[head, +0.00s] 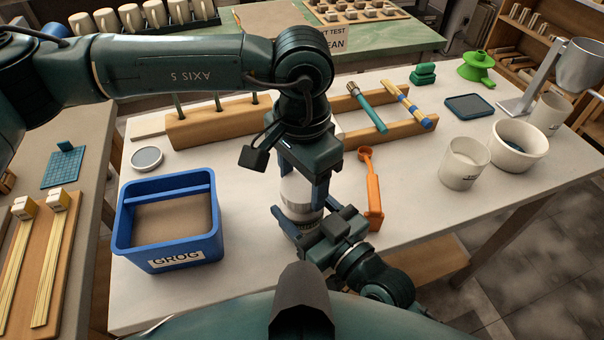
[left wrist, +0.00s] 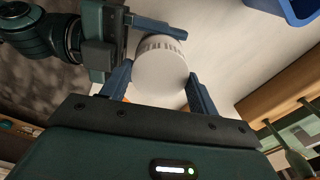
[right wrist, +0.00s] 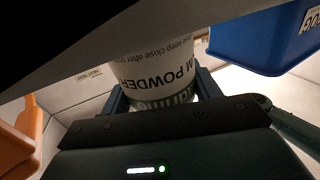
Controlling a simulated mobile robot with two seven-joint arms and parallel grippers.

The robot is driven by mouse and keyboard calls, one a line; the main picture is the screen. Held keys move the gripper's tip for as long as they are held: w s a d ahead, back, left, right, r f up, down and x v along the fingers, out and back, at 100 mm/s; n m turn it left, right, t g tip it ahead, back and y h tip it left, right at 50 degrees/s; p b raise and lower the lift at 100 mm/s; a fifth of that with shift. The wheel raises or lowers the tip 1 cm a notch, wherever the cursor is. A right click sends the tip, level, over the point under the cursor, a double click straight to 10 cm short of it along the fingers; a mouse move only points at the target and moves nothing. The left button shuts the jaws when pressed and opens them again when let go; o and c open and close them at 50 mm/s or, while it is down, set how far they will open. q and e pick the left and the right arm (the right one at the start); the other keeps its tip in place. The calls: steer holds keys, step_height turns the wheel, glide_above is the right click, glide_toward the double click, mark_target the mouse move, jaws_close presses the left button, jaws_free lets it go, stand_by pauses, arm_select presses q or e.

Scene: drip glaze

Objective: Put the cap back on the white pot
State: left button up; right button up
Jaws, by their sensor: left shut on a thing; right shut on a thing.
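The white cap (left wrist: 160,70), round with a ribbed side, is between the fingers of my left gripper (head: 301,190), which reaches down from above and is shut on it. The white pot (right wrist: 155,72) carries printed lettering ending in "POWDER" and a green band. My right gripper (head: 304,213) is shut on the pot from the side, low over the front of the table. In the head view cap and pot are in line, one above the other, partly hidden by my fingers. I cannot tell whether the cap is seated or just above the rim.
A blue GROG bin (head: 172,257) stands close on the left. An orange scoop (head: 374,195) stands close on the right.

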arm_select(q)
steer(key=shift+f, duration=0.25)
arm_select(e)
jaws_close()
arm_select(q)
steer(key=m, duration=0.3)
steer(key=o, duration=0.9)
steer(key=shift+o, duration=0.2)
steer(key=shift+r, duration=0.15)
steer(key=shift+r, duration=2.1)
